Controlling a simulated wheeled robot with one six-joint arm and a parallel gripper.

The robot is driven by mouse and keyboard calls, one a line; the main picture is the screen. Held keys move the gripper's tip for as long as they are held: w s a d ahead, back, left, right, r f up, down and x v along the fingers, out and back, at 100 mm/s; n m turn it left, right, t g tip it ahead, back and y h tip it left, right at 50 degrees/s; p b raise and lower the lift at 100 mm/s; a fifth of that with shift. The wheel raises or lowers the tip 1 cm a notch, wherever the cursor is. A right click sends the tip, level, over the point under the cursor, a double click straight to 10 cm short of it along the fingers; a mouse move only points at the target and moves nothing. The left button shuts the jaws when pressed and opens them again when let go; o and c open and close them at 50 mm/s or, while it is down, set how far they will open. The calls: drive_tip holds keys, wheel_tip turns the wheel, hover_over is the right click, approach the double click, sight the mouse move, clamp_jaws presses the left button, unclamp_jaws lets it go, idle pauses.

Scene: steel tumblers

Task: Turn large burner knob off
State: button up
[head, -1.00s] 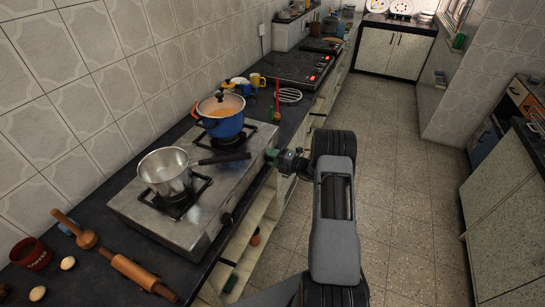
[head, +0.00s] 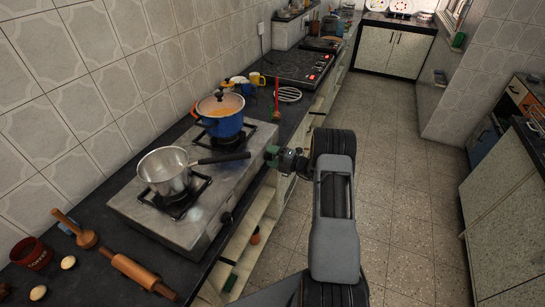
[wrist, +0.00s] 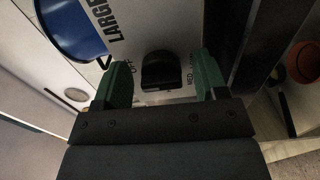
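In the head view my gripper (head: 271,154) is at the stove's front right end and hides this knob. The steel two-burner stove (head: 218,190) stands on the dark counter. Another black knob (head: 226,218) is nearer the camera.
A blue pot (head: 223,124) with orange contents sits on the far burner; it also shows in the wrist view (wrist: 68,28). A steel saucepan (head: 166,172) sits on the near burner, its black handle pointing toward my gripper. A rolling pin (head: 136,272) lies nearby. The floor is clear.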

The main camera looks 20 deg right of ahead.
drive_tip(key=b+v, duration=0.2)
drive_tip(key=v, duration=1.1)
drive_tip(key=shift+s+d, duration=0.25)
drive_tip(key=shift+s, duration=0.1)
